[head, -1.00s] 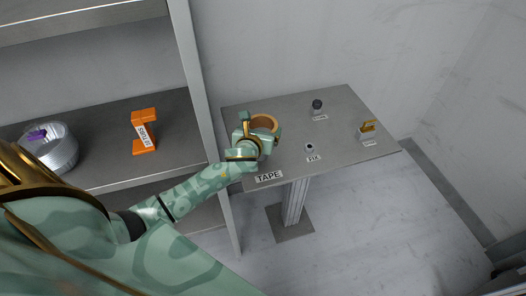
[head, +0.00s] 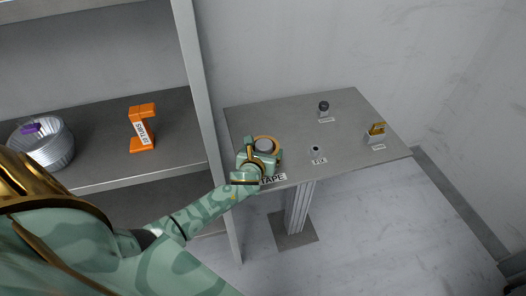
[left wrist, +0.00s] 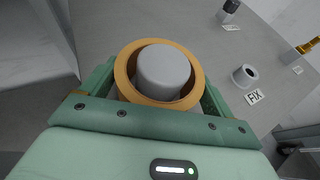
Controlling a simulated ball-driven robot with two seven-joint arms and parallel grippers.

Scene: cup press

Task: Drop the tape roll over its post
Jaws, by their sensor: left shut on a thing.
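The tape roll, an orange-tan ring (head: 273,138), is at the left part of the table, and the left wrist view shows it large (left wrist: 124,74). The grey round post (head: 263,145) stands inside the ring's hole; in the left wrist view the post (left wrist: 163,72) comes up through it. My left gripper (head: 262,156) is shut on the roll, with a finger on each side of it (left wrist: 157,95). How high the roll is above the table is hidden. A TAPE label (head: 273,178) is at the table's front edge, partly covered by my arm. My right gripper is not in view.
The grey table (head: 290,115) also bears a small post with a FIX label (head: 319,161), a dark knob (head: 323,106) and a yellow-topped piece (head: 376,130).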

